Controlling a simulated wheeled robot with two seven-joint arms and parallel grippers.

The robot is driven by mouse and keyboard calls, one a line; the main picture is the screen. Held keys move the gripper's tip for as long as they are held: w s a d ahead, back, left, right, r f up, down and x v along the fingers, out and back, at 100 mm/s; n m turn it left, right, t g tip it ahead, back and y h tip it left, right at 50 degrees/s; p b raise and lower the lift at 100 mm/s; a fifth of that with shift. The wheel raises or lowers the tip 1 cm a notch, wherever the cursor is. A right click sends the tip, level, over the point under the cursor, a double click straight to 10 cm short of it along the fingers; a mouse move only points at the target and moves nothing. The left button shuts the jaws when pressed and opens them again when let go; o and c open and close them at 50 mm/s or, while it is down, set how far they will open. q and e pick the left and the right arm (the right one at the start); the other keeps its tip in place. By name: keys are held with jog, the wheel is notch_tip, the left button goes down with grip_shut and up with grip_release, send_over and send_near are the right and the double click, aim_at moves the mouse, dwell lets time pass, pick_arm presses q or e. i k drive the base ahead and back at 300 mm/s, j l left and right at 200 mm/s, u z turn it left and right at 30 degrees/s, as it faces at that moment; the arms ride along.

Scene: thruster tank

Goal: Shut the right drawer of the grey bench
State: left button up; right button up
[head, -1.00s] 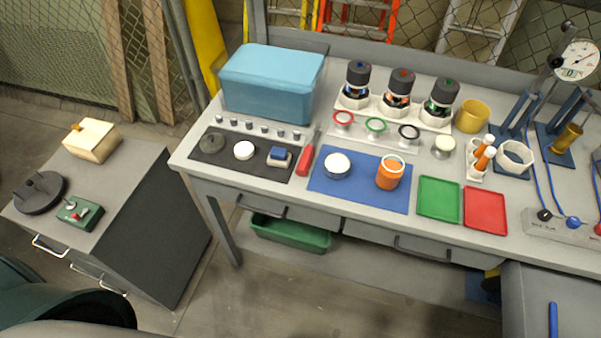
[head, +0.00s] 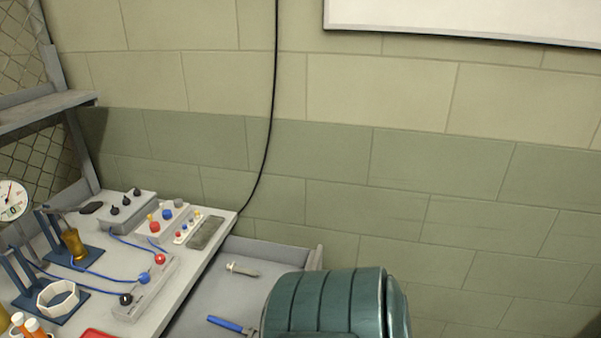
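Only the right end of the grey bench (head: 187,262) shows, at the lower left of the head view. A teal arm part of mine rises at the bottom centre. Neither of my grippers is in view.
Control boxes (head: 127,207), a red, blue and black terminal strip (head: 146,290) and a white hexagonal ring (head: 58,298) stand on the bench. A lower grey surface (head: 213,297) beside it carries a blue-handled tool (head: 228,324). A block wall (head: 420,180) closes off the back.

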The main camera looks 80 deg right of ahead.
aim_at(239, 299)
jog(key=i+l+z, duration=0.15)
jog(key=z, duration=2.4)
